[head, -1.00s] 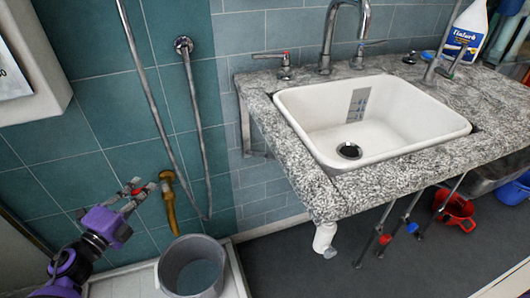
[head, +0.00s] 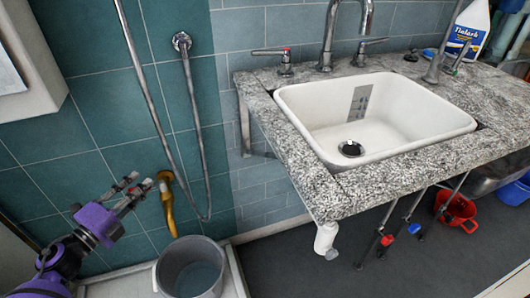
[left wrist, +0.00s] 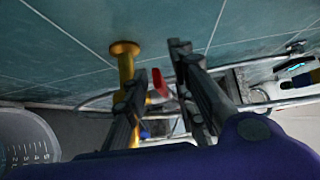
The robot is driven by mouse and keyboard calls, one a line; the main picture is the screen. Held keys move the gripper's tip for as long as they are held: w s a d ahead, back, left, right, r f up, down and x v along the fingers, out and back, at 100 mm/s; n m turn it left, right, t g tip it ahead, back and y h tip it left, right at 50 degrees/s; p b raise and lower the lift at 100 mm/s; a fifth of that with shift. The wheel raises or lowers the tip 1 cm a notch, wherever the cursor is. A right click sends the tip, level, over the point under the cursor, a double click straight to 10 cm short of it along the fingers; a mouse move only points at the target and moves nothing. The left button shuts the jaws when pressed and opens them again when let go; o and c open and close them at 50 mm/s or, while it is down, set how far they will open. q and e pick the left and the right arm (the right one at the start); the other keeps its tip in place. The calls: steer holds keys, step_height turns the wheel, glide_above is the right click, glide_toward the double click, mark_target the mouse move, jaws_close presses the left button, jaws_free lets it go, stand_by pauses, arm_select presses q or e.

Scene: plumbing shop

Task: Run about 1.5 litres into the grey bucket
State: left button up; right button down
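The grey bucket (head: 168,287) stands upright on the pale tray floor at the lower left. Its inside looks bluish at the bottom; I cannot tell how much water is in it. Its side with number marks shows in the left wrist view (left wrist: 22,135). A brass tap (head: 168,205) comes out of the tiled wall above the bucket; no stream is visible below it. Its red lever (left wrist: 160,84) shows in the left wrist view. My left gripper (head: 138,189) is just left of the tap, its fingers apart, with the lever seen between them; contact is unclear. My right gripper is out of view.
A chrome hose (head: 197,140) hangs on the wall close to the tap. A granite counter (head: 310,175) with a white sink (head: 400,145) stands to the right. A red bucket (head: 458,210) and a blue tub (head: 514,190) sit under it. A bottle (head: 468,30) stands at its back.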

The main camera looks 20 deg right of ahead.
arm_select(q)
steer(key=shift+a, duration=0.1)
steer(key=v, duration=1.1)
steer(key=shift+s+a, duration=0.3)
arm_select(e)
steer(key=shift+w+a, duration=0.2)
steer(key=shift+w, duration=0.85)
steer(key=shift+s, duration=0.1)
